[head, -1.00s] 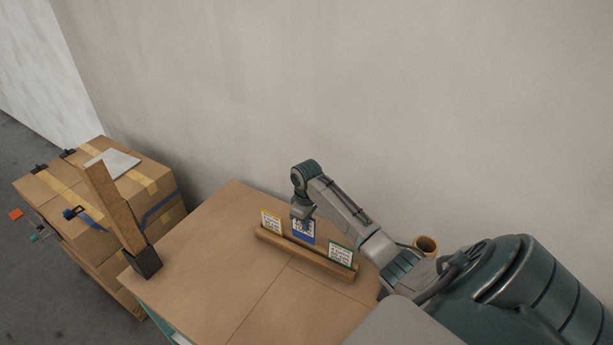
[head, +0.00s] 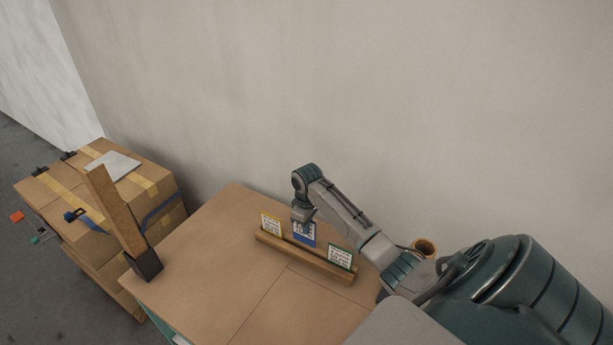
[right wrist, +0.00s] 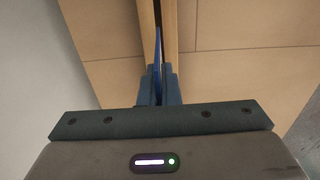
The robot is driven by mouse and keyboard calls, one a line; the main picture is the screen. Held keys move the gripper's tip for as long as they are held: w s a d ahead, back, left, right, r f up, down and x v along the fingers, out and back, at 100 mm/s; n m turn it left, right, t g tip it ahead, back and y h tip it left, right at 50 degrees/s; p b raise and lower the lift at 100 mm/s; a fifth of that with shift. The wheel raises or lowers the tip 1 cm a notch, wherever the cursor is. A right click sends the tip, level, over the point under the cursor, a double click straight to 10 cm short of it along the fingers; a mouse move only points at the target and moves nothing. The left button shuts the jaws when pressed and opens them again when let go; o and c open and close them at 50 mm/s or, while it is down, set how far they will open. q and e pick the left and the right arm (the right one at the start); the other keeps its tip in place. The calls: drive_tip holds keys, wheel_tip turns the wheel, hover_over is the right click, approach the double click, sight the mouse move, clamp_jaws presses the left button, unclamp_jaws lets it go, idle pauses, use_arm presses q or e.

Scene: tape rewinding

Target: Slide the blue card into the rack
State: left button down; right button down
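The blue card (head: 304,234) stands upright at the middle of the wooden rack (head: 307,259), between a yellow card (head: 271,223) at the left and a green card (head: 340,257) at the right. My right gripper (head: 304,218) is at the top of the blue card. In the right wrist view the blue card (right wrist: 158,47) shows edge-on between the fingers (right wrist: 158,88), which are close together on it. Its lower edge lies along the rack's groove in that view; how deep it sits I cannot tell. My left gripper is not in view.
A brown cup (head: 425,248) stands behind my right arm. A wooden post in a dark foot (head: 145,264) stands at the table's left edge. Taped cardboard boxes (head: 165,184) are farther left. The table (head: 224,277) in front of the rack is clear.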

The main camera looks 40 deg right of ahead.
sight(307, 238)
idle(0.6)
drive_tip(key=shift+p, duration=0.5)
drive_tip(key=shift+f, duration=0.25)
drive_tip(key=shift+f+b, duration=1)
drive_tip(key=shift+f, duration=1.1)
drive_tip(key=shift+p, duration=0.4)
drive_tip(key=shift+f+b, duration=0.3)
drive_tip(key=shift+f, duration=0.4)
drive_tip(key=c, duration=1.2)
unclamp_jaws()
